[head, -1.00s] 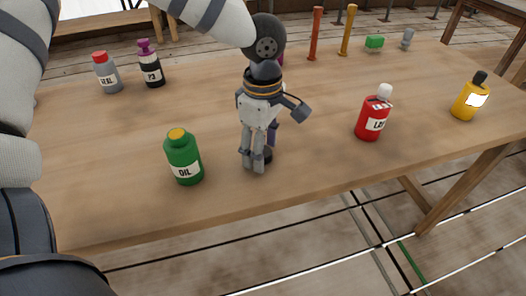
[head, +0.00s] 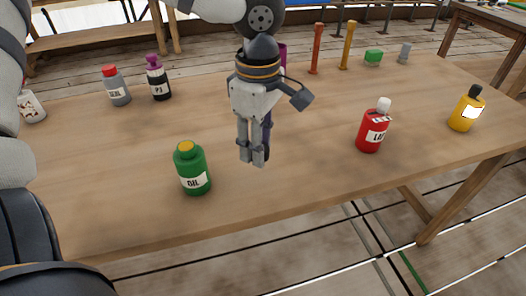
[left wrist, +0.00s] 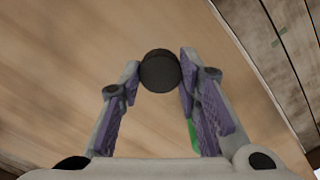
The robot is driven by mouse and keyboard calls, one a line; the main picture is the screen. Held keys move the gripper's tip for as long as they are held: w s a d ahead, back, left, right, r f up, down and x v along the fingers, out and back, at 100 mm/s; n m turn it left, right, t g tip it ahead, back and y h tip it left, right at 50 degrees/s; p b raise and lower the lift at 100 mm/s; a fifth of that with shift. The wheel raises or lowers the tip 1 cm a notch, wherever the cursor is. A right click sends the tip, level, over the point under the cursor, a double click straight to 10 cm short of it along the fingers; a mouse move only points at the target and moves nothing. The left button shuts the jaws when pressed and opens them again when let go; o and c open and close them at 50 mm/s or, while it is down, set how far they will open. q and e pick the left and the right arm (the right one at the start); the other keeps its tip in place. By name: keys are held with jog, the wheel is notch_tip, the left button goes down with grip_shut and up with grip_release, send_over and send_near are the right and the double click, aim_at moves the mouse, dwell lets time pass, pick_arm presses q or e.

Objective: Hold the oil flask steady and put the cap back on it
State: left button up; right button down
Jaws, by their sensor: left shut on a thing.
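The green oil flask (head: 193,171) stands upright on the table in the head view, uncapped, with a yellow-orange top showing at its neck. My left gripper (head: 253,160) points down to the right of the flask, apart from it. In the left wrist view its fingers (left wrist: 160,72) are shut on a round black cap (left wrist: 160,72) at their tips. The cap is hard to make out in the head view. A sliver of green (left wrist: 193,135) shows behind one finger in the wrist view. My right gripper is not in view.
A red bottle (head: 372,128) and a yellow bottle (head: 467,110) stand to the right. A grey bottle (head: 117,88), a black-and-purple bottle (head: 158,80) and a white can (head: 33,106) stand at the back left. The wooden table (head: 290,185) is clear around the flask.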

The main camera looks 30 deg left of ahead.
pick_arm(q)
jog(key=s+d+r, duration=0.1)
jog(key=s+r, duration=0.4)
jog(key=s, duration=0.5)
jog(key=shift+d+r, duration=0.15)
jog(key=shift+r, duration=0.1)
